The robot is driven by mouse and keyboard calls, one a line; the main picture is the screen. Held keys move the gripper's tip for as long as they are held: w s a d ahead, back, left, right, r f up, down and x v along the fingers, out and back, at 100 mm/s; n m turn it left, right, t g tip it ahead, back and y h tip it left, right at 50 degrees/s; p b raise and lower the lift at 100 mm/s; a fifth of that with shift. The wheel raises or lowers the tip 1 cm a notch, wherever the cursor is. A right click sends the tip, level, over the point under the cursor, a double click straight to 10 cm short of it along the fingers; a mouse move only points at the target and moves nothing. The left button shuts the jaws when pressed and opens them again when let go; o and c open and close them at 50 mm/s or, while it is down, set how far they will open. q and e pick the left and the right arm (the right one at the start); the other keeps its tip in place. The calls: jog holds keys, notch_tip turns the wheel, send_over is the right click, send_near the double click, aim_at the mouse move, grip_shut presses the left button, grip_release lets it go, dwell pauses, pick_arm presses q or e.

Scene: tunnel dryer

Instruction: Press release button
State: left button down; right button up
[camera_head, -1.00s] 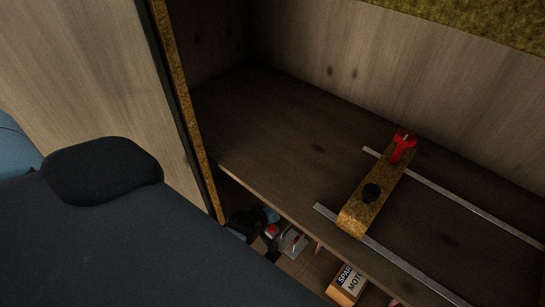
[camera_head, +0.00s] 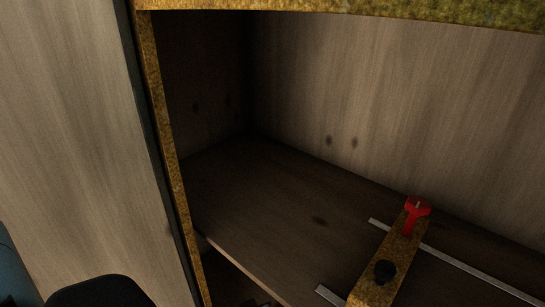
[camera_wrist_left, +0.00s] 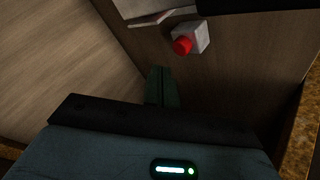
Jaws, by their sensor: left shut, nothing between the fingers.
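A round red button (camera_wrist_left: 182,46) sits on a small light grey box (camera_wrist_left: 203,36) in the upper middle of the left wrist view. My left gripper (camera_wrist_left: 161,72) is shut and empty. Its dark fingertips appear just below and slightly left of the red button in that view, with a gap between them in the picture. I cannot tell the distance in depth. In the head view the button is not in sight, and neither is my left gripper. My right gripper is in no view.
Metal rails (camera_head: 480,272) cross the shelf. A yellowish post (camera_head: 163,130) edges the opening on the left.

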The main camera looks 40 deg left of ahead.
pick_arm(q)
jog(key=shift+f+b, duration=0.3)
jog(key=shift+f, duration=0.45)
dwell(0.3)
dwell(0.8)
dwell(0.3)
